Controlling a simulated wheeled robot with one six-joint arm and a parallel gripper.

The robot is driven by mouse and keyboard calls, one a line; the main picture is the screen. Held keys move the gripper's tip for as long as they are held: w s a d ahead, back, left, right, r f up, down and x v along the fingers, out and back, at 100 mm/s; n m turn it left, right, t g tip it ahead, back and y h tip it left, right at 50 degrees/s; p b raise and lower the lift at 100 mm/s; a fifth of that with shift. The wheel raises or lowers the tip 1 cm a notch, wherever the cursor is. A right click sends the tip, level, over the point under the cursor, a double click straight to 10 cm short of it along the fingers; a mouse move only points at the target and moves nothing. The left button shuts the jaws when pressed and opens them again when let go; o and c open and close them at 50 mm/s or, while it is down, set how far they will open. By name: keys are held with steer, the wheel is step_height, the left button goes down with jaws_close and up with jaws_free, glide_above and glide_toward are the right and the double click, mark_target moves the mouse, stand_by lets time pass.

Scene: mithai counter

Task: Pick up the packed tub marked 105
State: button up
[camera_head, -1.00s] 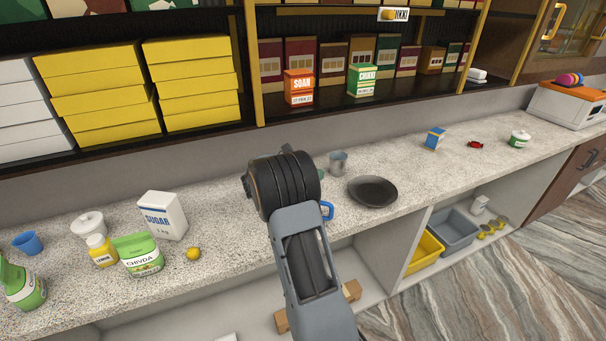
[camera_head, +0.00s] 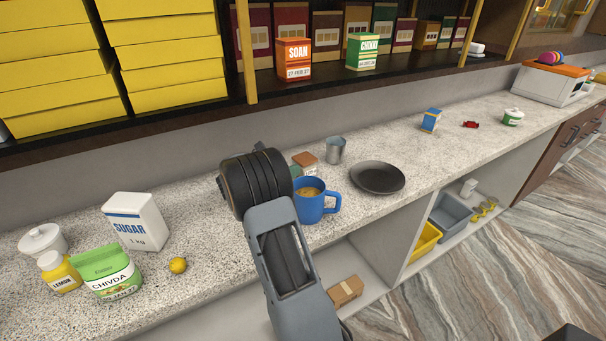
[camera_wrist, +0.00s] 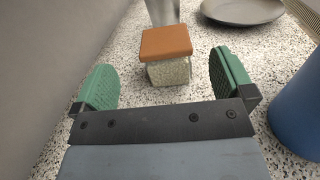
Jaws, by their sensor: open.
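A small clear tub with an orange-brown lid (camera_wrist: 166,42) and pale contents stands on the counter in the wrist view. No number is readable on it. In the head view its lid (camera_head: 307,159) shows just beyond my wrist, with the rest partly hidden. My gripper (camera_wrist: 163,84) has two green-padded fingers spread wide, one on each side of the tub's near space. The tub stands between and slightly beyond them, apparently untouched. In the head view my arm hides most of the gripper.
A blue mug (camera_head: 310,208) of brown drink stands close right of the gripper. A metal cup (camera_head: 335,150) and dark plate (camera_head: 377,177) are behind and right. The wall is close on the left in the wrist view. Sugar (camera_head: 136,222) and chivda (camera_head: 104,270) packs stand left.

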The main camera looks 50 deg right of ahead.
mark_target(303, 158)
steer(key=shift+f+b, duration=0.35)
steer(key=shift+f, duration=0.35)
steer(key=shift+d, duration=0.25)
steer(key=shift+s+d+f+p, duration=0.1)
steer(key=shift+s+d, duration=0.2)
steer(key=shift+d, duration=0.85)
steer(key=shift+s+d+r+p, duration=0.15)
steer(key=shift+s+d, duration=0.1)
steer(key=shift+d, duration=0.9)
steer(key=shift+s+d+f+p, duration=0.15)
steer(key=shift+s+d, duration=0.15)
steer(key=shift+d, duration=0.85)
steer(key=c, duration=1)
